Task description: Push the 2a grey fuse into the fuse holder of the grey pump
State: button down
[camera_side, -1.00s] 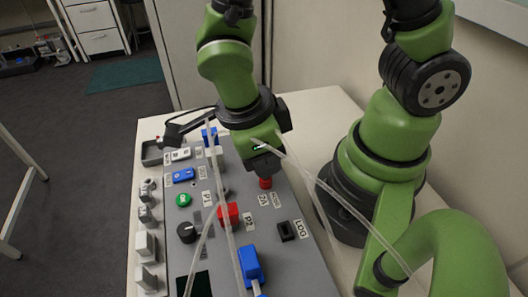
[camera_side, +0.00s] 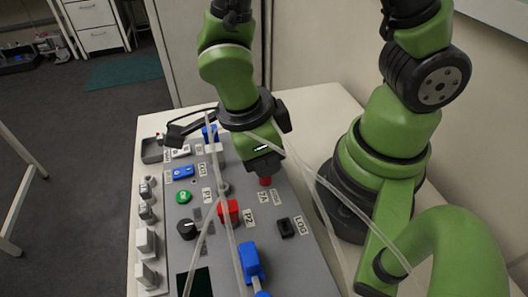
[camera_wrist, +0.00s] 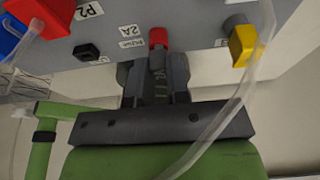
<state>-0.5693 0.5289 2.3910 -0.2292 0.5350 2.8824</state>
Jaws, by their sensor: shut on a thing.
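A red fuse holder (camera_side: 265,182) stands on the grey panel beside the "2A" label; it also shows in the wrist view (camera_wrist: 158,37). My gripper (camera_wrist: 155,72) is shut on the grey fuse (camera_wrist: 160,84), which lies between its two dark fingers. The fuse's far end is in line with the red holder and appears to meet it; I cannot tell how deep it sits. In the side view my gripper (camera_side: 264,170) is right at the holder and hides the fuse. I cannot tell which part is the grey pump.
The grey panel (camera_side: 295,262) carries a red block (camera_side: 229,212) labelled P2, a black LOG socket (camera_side: 285,228), a blue connector (camera_side: 251,262) and a black knob (camera_side: 187,230). A yellow part (camera_wrist: 243,46) sits right of the holder. Clear tubes cross near my gripper.

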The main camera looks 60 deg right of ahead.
aim_at(250, 184)
jog(key=shift+f, duration=0.35)
dwell(0.6)
jog(key=c, duration=1)
grip_release()
jog(key=v, duration=1)
jog(key=s+d+r+n+t+y, duration=0.1)
jog(key=d+r+n+t, duration=0.1)
jog(key=n, duration=0.5)
jog(key=s+d+r+n+t+y, duration=0.1)
jog(key=d+r+n+t, duration=0.2)
jog(key=n, duration=0.5)
jog(key=s+d+r+n+t+y, duration=0.1)
jog(key=d+r+n+t+y, duration=0.1)
jog(key=r+n, duration=0.4)
jog(key=shift+d+r+n+t, duration=0.2)
jog(key=shift+d+n+t, duration=0.35)
jog(key=shift+n+t, duration=0.5)
